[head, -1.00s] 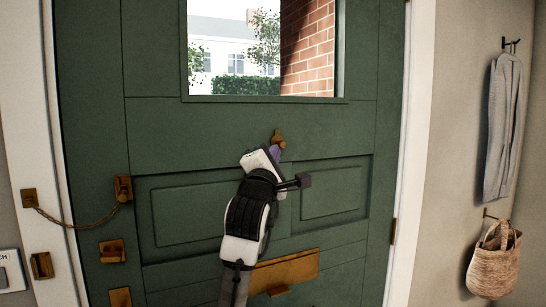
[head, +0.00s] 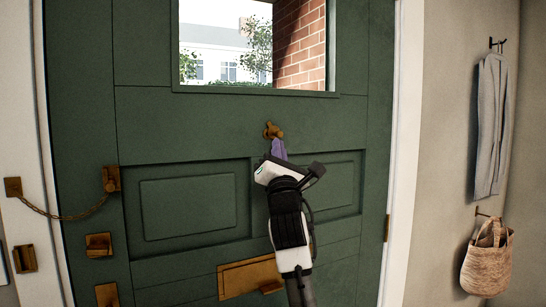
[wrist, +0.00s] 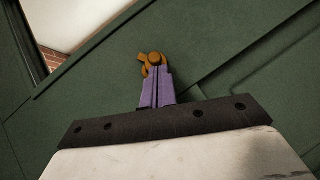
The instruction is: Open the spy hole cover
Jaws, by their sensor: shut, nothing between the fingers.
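The brass spy hole cover (head: 272,130) is on the green door (head: 230,120), just below the window. In the wrist view the brass fitting (wrist: 151,58) shows a rounded part with a small piece jutting to the upper left. My gripper (head: 277,139) has purple fingers and reaches up to the fitting from below. In the wrist view my gripper (wrist: 157,67) is shut, its tips together at the lower edge of the brass and partly covering it. I cannot tell whether they touch it. Nothing is held between the fingers.
A door chain (head: 65,214) hangs at the left, with brass locks below. A grey garment (head: 490,125) and a woven bag (head: 487,258) hang on the right wall.

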